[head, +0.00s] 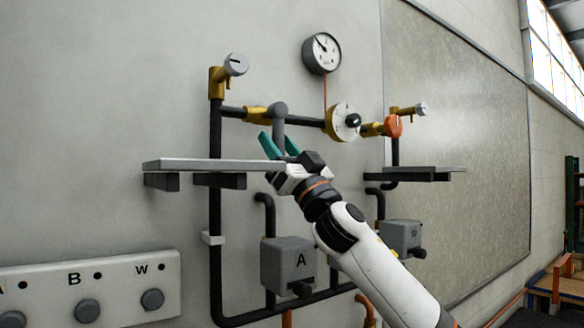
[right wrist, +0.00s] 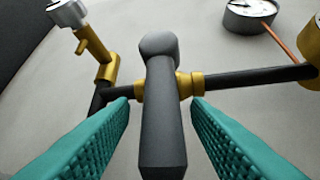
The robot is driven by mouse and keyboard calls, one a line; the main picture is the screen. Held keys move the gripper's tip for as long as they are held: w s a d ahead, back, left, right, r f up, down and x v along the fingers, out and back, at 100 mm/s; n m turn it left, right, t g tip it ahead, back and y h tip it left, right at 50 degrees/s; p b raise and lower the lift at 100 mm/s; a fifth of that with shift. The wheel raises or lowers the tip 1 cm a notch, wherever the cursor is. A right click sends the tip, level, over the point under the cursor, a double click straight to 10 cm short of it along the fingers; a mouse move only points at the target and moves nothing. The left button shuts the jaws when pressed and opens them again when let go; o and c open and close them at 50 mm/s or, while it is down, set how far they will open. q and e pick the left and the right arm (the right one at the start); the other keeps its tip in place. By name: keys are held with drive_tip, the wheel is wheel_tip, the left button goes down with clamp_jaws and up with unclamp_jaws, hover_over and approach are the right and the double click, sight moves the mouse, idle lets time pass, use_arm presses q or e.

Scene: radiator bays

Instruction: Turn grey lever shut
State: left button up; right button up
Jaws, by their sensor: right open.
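The grey lever (head: 279,127) sits on a brass valve body (head: 256,115) in the black horizontal pipe near the middle of the head view. It hangs down, across the pipe. In the right wrist view the grey lever (right wrist: 163,115) stands between the two teal fingers, with a gap on each side. My right gripper (head: 279,146) is open, with its fingers just at the lever's lower part; it also shows in the right wrist view (right wrist: 160,125). The lever's lower end is partly hidden by the fingers in the head view. My left gripper is not in view.
A grey shelf (head: 210,165) lies just left of my right gripper, and another shelf (head: 425,171) is to the right. A gauge (head: 321,53), a round white dial (head: 343,122) and an orange knob (head: 393,126) are near the pipe. Box A (head: 288,265) is below.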

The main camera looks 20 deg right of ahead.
drive_tip(key=b+v, duration=0.5)
drive_tip(key=v, duration=0.6)
